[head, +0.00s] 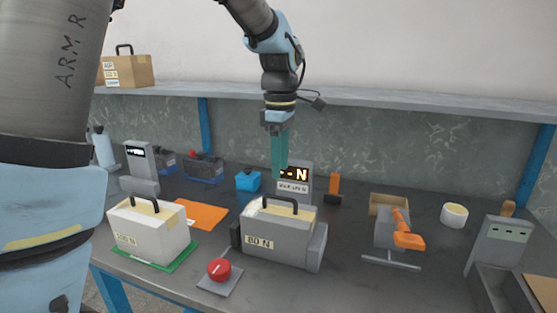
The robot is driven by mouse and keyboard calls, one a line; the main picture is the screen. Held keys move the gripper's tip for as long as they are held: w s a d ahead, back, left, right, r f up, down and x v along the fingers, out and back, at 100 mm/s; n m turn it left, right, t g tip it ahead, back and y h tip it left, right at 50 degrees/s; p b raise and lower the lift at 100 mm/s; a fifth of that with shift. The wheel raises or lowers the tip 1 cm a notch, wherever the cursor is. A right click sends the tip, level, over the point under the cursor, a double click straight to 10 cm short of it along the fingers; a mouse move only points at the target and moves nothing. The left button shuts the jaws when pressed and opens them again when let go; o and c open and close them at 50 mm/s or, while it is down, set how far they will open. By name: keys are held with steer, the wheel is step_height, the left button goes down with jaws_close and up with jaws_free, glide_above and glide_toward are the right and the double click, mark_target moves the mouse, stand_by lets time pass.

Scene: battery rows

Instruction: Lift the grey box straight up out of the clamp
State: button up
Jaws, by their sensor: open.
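The grey box (272,251) stands upright on the workbench, with a dark handle on top and a label that seems to read 80 N. It sits between the grey clamp's jaws; the larger jaw (318,246) is at its right end and a darker one at its left. My gripper (280,174) points down above and behind the box handle in the picture, apart from it. Its teal fingers overlap in this view, are open and hold nothing. The exact height above the handle is hard to judge.
A white box (141,244) stands on a green mat (181,264) at left. A red button (219,269) is at front. A display post (304,192) stands behind the clamp. An orange-handled toggle clamp (405,236) is at right. A shelf (400,113) runs along the back.

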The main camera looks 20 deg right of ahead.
mark_target(280, 197)
step_height(280, 197, down, 9)
steer(key=shift+f+p, duration=0.2)
steer(key=shift+p, duration=0.45)
steer(key=shift+c, duration=0.4)
jaws_close()
steer(key=shift+r, duration=0.2)
stand_by(0.7)
steer(key=shift+r+p, duration=3.95)
steer(key=shift+r, duration=1)
